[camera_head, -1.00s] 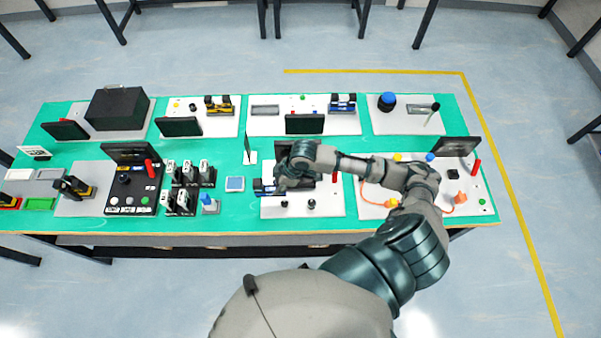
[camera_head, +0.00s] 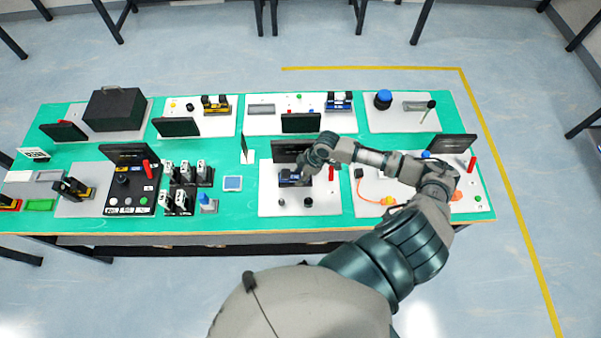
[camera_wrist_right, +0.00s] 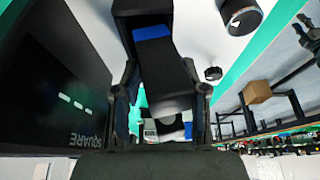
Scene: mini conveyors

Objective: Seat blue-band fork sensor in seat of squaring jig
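The blue-band fork sensor (camera_head: 293,178), dark with a blue band, is at my right gripper (camera_head: 303,169) over the white station plate. In the right wrist view the dark sensor body (camera_wrist_right: 170,75) with a blue patch lies between the two fingers of my right gripper (camera_wrist_right: 165,95), which appear closed on it. The squaring jig cannot be told apart clearly; the sensor and gripper cover that part of the plate. I cannot tell whether the sensor touches it. The station's screen (camera_wrist_right: 60,95) reads SQUARE in the wrist view. My left gripper is not in view.
The screen (camera_head: 290,151) stands behind the sensor, with a red post (camera_head: 331,174) to its right. Two dark knobs, including one (camera_head: 308,202), are at the plate's front.

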